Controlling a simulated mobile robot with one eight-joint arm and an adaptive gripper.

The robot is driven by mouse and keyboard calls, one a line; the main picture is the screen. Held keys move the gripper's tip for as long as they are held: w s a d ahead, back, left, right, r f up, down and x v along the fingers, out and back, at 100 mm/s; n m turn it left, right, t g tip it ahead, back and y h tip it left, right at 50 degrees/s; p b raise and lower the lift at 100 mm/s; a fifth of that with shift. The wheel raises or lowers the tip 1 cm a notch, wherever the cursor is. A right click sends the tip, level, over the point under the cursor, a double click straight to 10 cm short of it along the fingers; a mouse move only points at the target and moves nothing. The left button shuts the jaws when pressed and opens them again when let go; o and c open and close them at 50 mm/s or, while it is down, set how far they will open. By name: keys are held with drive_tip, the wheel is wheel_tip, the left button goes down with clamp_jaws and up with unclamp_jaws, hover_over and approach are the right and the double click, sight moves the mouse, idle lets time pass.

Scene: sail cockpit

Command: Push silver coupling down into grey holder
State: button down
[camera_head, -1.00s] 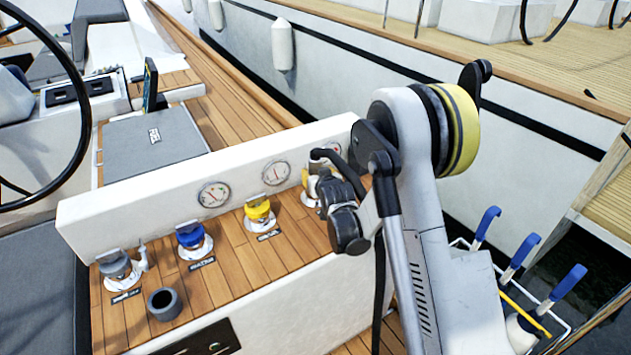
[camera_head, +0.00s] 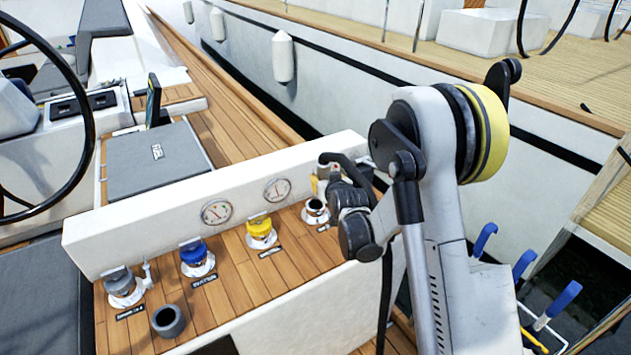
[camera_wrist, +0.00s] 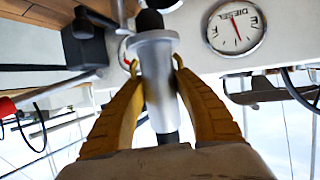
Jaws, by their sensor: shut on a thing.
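In the wrist view, my gripper's yellow fingers (camera_wrist: 154,64) are shut on the silver coupling (camera_wrist: 156,88), one on each side of its smooth metal body. A dark part shows at each end of the coupling. In the head view, my gripper (camera_head: 320,183) is above the rightmost fitting of the panel, partly hidden by my own wrist. The coupling shows there only as a small grey piece (camera_head: 326,163). The grey holder (camera_head: 168,320) is a round, open, empty cup at the panel's front left, well apart from my gripper.
The wooden panel holds a grey (camera_head: 121,287), a blue (camera_head: 197,257) and a yellow (camera_head: 261,231) capped fitting. The rightmost fitting (camera_head: 315,211) is open with a dark hole. A white wall with gauges (camera_head: 217,212) stands behind.

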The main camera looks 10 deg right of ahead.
drive_tip(key=s+d+r+p, duration=0.4)
drive_tip(key=d+r, duration=0.4)
drive_tip(key=shift+s+r, duration=0.15)
drive_tip(key=shift+r, duration=0.1)
